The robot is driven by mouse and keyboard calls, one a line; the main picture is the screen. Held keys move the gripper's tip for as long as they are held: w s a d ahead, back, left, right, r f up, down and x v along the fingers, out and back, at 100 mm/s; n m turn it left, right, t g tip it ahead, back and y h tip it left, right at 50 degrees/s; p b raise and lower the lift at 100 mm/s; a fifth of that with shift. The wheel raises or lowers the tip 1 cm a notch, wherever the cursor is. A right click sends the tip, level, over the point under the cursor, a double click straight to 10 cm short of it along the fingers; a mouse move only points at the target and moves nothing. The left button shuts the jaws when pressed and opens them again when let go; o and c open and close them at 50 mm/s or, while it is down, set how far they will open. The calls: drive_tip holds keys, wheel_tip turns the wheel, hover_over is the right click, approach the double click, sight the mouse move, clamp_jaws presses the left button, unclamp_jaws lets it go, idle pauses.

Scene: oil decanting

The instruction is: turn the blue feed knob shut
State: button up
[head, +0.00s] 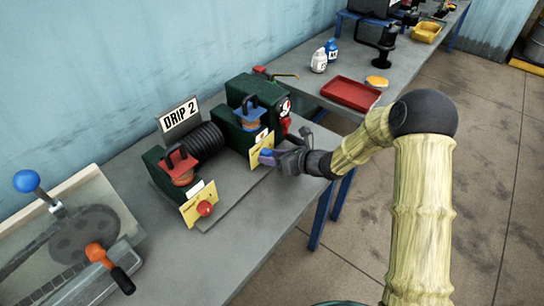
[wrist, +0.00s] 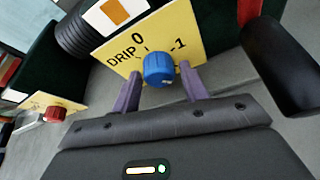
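The blue feed knob (wrist: 158,69) sits on a yellow plate (wrist: 112,47) marked "DRIP", "0" and "1". In the wrist view my gripper (wrist: 160,82) has its two purple fingers spread, one to each side of the knob's lower part. A gap shows between the fingers, and I cannot tell whether either touches the knob. In the head view the blue knob (head: 266,153) is at the front of the right green unit (head: 247,119), with my gripper (head: 276,158) right at it from the right.
A red knob (head: 204,208) on another yellow plate stands to the left. A black ribbed cylinder (head: 203,141) lies behind, near the "DRIP 2" sign (head: 180,115). A red tray (head: 350,94) is on the far bench. The bench front edge is close to my arm.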

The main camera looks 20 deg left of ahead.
drive_tip(key=c, duration=0.6)
drive_tip(key=shift+c, duration=0.2)
drive_tip(key=b, duration=0.3)
drive_tip(key=shift+f+n+t+b, duration=0.2)
drive_tip(key=shift+n+t+b, duration=0.1)
drive_tip(key=shift+n+b, duration=0.1)
drive_tip(key=shift+f+n+b, duration=0.1)
drive_tip(key=shift+n+b, duration=0.2)
drive_tip(key=shift+b, duration=0.9)
drive_tip(key=n+t+h+b, duration=0.1)
drive_tip(key=n+t+b, duration=0.1)
drive_tip(key=b, duration=0.8)
drive_tip(key=shift+n+b, duration=0.3)
drive_tip(key=shift+b, duration=0.1)
drive_tip(key=n+t+b, duration=0.2)
drive_tip(key=n+b, duration=0.1)
drive_tip(key=b, duration=0.9)
drive_tip(key=shift+s+f+b, duration=0.1)
drive_tip(key=shift+s+b, duration=0.05)
drive_tip(key=shift+b, duration=0.2)
drive_tip(key=b, duration=0.3)
drive_tip(key=shift+n+t, duration=0.3)
drive_tip(key=shift+n, duration=0.1)
drive_tip(key=shift+r+n+b, duration=0.3)
drive_tip(key=shift+r+b, duration=0.05)
drive_tip(key=shift+b, duration=0.85)
